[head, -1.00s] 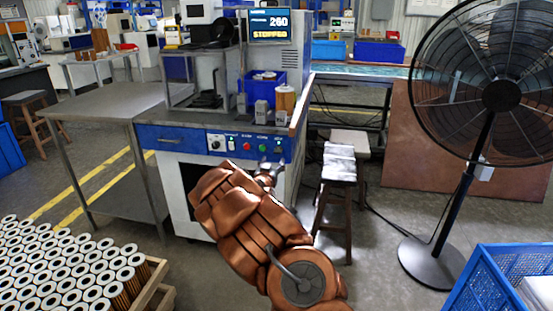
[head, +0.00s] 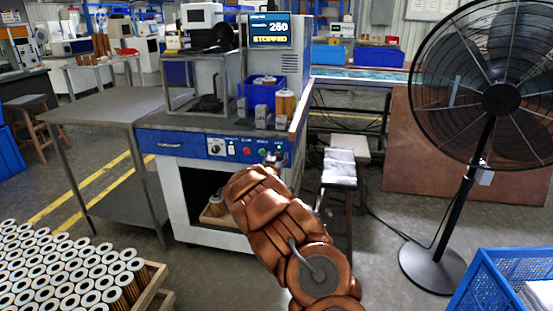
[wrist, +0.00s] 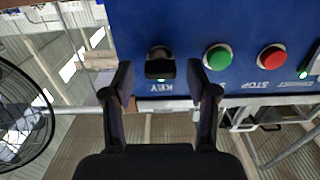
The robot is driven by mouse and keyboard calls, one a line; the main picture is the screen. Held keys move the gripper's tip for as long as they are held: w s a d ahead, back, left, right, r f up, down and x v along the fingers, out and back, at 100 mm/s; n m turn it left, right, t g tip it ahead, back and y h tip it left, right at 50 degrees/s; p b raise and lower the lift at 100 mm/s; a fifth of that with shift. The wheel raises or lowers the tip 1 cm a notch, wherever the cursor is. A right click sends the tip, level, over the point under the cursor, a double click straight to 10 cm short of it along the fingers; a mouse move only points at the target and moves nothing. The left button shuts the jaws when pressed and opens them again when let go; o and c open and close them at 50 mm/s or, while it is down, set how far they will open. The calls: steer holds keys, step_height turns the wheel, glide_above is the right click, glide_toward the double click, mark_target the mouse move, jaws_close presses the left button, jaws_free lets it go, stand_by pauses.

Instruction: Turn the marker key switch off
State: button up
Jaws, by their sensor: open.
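The key switch (wrist: 161,66) is a black knob on the blue panel, labelled KEY, and it shows upside down in the wrist view. A small pale green light sits beside its label. My gripper (wrist: 161,78) is open, with one dark finger on each side of the switch in the picture; I cannot tell whether either touches it. In the head view my gripper (head: 274,160) is at the right end of the machine's blue control panel (head: 180,140) and covers the key area. The machine's screen (head: 269,31) reads 260 and STOPPED.
A green button (wrist: 217,57) and a red STOP button (wrist: 271,57) sit close beside the switch. A stool (head: 338,168) and a large fan (head: 500,97) stand to the right. Filter cartridges (head: 70,265) fill a crate at the lower left.

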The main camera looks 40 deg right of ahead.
steer(key=shift+c, duration=0.2)
jaws_close()
stand_by(0.4)
steer(key=shift+w+n+p, duration=0.1)
steer(key=shift+n+p, duration=0.3)
steer(key=shift+p, duration=0.2)
steer(key=n+p, duration=0.3)
steer(key=shift+r+n+p, duration=0.1)
steer(key=shift+n+p, duration=0.2)
steer(key=shift+p, duration=0.05)
steer(key=n+p, duration=0.3)
steer(key=n, duration=0.1)
steer(key=shift+p, duration=0.35)
steer(key=shift+f+n+p, duration=0.15)
steer(key=shift+n+p, duration=1.2)
steer(key=shift+n, duration=1)
steer(key=shift+f+n+p, duration=0.1)
steer(key=shift+n+p, duration=1.2)
steer(key=shift+n, duration=1.05)
